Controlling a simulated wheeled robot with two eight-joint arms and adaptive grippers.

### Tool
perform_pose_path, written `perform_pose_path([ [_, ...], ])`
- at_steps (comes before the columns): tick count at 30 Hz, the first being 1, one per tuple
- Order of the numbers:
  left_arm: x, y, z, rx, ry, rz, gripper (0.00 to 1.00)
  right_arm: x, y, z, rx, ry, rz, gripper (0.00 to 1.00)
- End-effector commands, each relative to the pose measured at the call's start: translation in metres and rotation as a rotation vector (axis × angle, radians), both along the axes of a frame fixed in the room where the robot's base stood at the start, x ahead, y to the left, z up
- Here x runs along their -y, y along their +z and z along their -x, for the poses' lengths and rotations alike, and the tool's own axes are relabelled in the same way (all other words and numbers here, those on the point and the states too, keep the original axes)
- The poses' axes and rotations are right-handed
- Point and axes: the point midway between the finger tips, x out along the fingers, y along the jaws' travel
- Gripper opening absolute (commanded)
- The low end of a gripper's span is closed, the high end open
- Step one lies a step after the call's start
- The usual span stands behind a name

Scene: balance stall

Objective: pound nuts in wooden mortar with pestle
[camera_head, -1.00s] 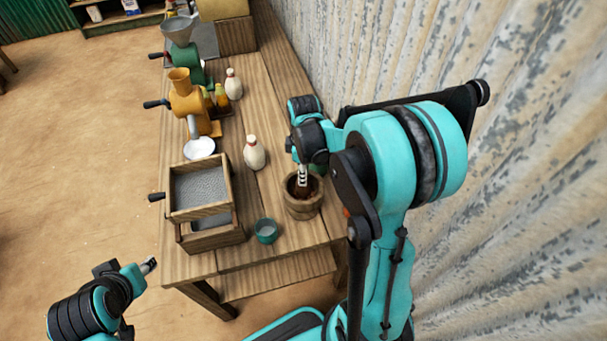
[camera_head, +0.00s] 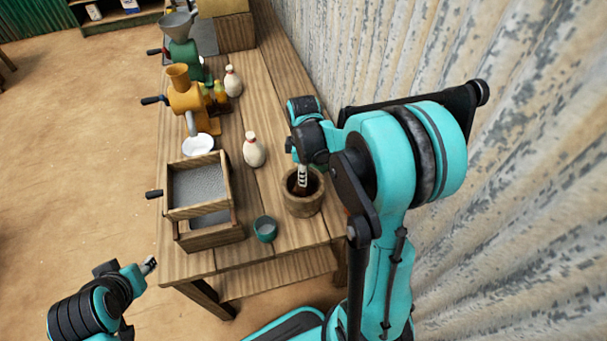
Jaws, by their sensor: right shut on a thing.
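The wooden mortar (camera_head: 303,206) stands upright on the near right part of the wooden bench. My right gripper (camera_head: 301,180) reaches down over its mouth and is shut on the pestle (camera_head: 299,190). Only a short dark brown part of the pestle shows below the fingers, inside the mortar. The mortar's inside is dark, and I cannot make out the nuts. My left gripper (camera_head: 149,265) hangs empty off the bench's near left corner, too small to tell if it is open.
A small teal cup (camera_head: 265,229) stands left of the mortar. A wooden box with grey mesh (camera_head: 200,187) is farther left. White pin-shaped bottles (camera_head: 254,151), an orange grinder (camera_head: 186,101) and a green grinder (camera_head: 183,50) stand behind. A corrugated wall (camera_head: 400,50) runs along the right.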

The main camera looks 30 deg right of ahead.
Motion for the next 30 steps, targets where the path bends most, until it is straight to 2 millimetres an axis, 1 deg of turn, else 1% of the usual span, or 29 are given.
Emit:
perform_pose_path([
  [1, 0.000, 0.010, 0.000, 0.000, 0.000, 0.000, 0.40, 0.000, 0.011, 0.000, 0.000, 0.000, 0.000, 0.00],
  [3, 0.000, 0.014, 0.000, 0.000, 0.000, 0.000, 0.40, 0.000, 0.018, 0.000, 0.000, 0.000, 0.000, 0.00],
  [11, 0.000, 0.012, 0.000, 0.000, 0.000, 0.000, 0.40, 0.000, 0.017, 0.000, 0.000, 0.000, 0.000, 0.00],
  [14, 0.000, 0.009, 0.000, 0.000, 0.000, 0.000, 0.40, 0.000, 0.014, 0.000, 0.000, 0.000, 0.000, 0.00],
  [16, 0.000, 0.004, 0.000, 0.000, 0.000, 0.000, 0.40, 0.000, 0.008, 0.000, 0.000, 0.000, 0.000, 0.00],
  [23, 0.000, -0.024, 0.000, 0.000, 0.000, 0.000, 0.40, 0.000, -0.025, 0.000, 0.000, 0.000, 0.000, 0.00],
  [25, 0.000, -0.018, 0.000, 0.000, 0.000, 0.000, 0.40, 0.000, -0.019, 0.000, 0.000, 0.000, 0.000, 0.00],
  [30, 0.000, -0.014, 0.000, 0.000, 0.000, 0.000, 0.40, 0.000, -0.014, 0.000, 0.000, 0.000, 0.000, 0.00],
])
